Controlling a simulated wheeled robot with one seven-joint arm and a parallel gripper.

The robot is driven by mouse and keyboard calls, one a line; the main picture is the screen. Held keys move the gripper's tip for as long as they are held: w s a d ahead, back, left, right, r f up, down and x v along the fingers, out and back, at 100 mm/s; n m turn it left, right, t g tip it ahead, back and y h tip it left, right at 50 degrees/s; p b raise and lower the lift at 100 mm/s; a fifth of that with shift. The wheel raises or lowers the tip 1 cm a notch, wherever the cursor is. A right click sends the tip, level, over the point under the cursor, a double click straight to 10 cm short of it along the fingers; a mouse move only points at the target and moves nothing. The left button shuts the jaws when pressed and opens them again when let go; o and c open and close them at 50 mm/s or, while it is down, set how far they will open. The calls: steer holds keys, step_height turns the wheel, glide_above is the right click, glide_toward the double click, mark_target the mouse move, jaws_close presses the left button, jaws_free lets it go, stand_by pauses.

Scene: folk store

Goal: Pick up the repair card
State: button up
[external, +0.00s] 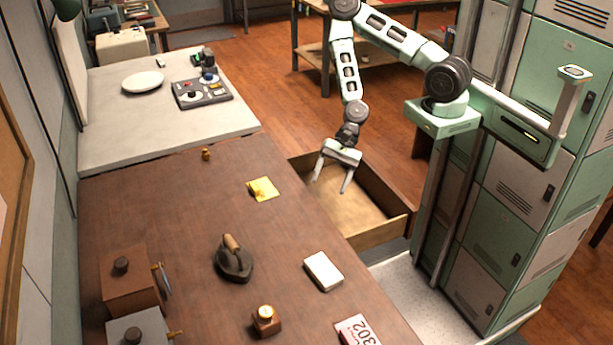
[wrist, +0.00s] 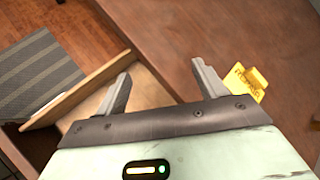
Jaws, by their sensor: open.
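A yellow card (external: 263,189), which appears to be the repair card, lies flat on the brown wooden table. In the wrist view, the yellow card (wrist: 243,83) shows at the right, just beyond my right finger, with dark lettering too small to read surely. My gripper (external: 331,186) is open and empty, pointing down over the open drawer, to the right of the card and apart from it. In the wrist view, my gripper (wrist: 162,70) has its fingers wide apart with nothing between them.
The open drawer (external: 381,235) juts out from the table's right side. The table around the yellow card is clear.

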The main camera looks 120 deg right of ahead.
steer(key=w+d+r+m+t+h, duration=0.1)
steer(key=d+m+t+h, duration=0.15)
steer(key=d+m, duration=0.4)
steer(key=w+d+m+t+h, duration=0.2)
steer(key=d+m+t, duration=0.1)
steer(key=d+m, duration=0.35)
steer(key=p, duration=0.3)
glide_toward(256, 186)
steer(key=shift+h, duration=0.25)
steer(key=x, duration=0.4)
steer(key=shift+w+d, duration=0.1)
steer(key=p+x, duration=0.2)
steer(key=x, duration=0.3)
steer(key=shift+w+f, duration=0.25)
steer(key=shift+f, duration=0.05)
steer(key=c, duration=1.1)
steer(key=shift+o, duration=0.2)
steer(key=shift+r, duration=0.15)
